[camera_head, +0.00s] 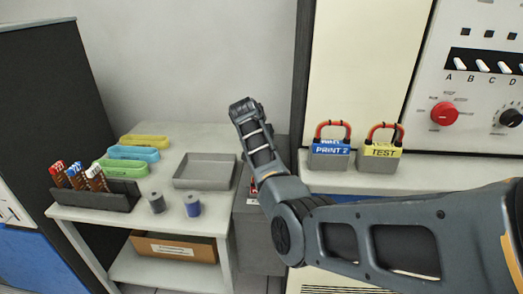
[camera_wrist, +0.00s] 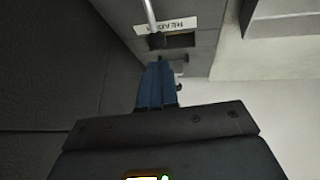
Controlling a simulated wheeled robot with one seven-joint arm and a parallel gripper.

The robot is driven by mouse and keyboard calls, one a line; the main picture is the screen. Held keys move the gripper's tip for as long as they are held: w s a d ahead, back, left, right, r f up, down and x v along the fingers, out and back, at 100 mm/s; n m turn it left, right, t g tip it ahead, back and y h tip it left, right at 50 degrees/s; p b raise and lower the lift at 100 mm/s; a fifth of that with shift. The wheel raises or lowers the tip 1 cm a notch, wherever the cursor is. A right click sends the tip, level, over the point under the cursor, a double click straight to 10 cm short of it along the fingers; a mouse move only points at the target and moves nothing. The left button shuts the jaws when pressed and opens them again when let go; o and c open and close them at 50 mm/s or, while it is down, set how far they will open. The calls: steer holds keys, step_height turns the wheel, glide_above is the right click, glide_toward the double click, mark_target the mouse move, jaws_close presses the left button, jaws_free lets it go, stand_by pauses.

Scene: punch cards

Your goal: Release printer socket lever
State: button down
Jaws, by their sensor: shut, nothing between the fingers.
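In the wrist view a thin metal lever (camera_wrist: 150,14) with a dark end hangs in front of a grey panel. Beside it is a white label (camera_wrist: 167,25), upside down, which seems to read "READER", and a dark socket opening (camera_wrist: 181,40). I see no label that reads printer. My gripper (camera_wrist: 158,66) is shut and empty, its blue-grey fingers together just below the lever's dark end; I cannot tell whether they touch.
A white table (camera_head: 222,143) at left holds a grey tray (camera_head: 205,171), coloured holders, spools and a dark rack (camera_head: 95,194). Two padlock-like plugs, PRINT 2 (camera_head: 329,150) and TEST (camera_head: 380,153), stand on the ledge (camera_head: 440,172) at right, below a control panel (camera_head: 480,85).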

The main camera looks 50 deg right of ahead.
steer(key=a+r+b, duration=0.1)
steer(key=a+r, duration=0.2)
steer(key=r, duration=0.8)
steer(key=shift+w+a+r, duration=0.25)
steer(key=shift+w, duration=0.15)
steer(key=shift+a, duration=0.1)
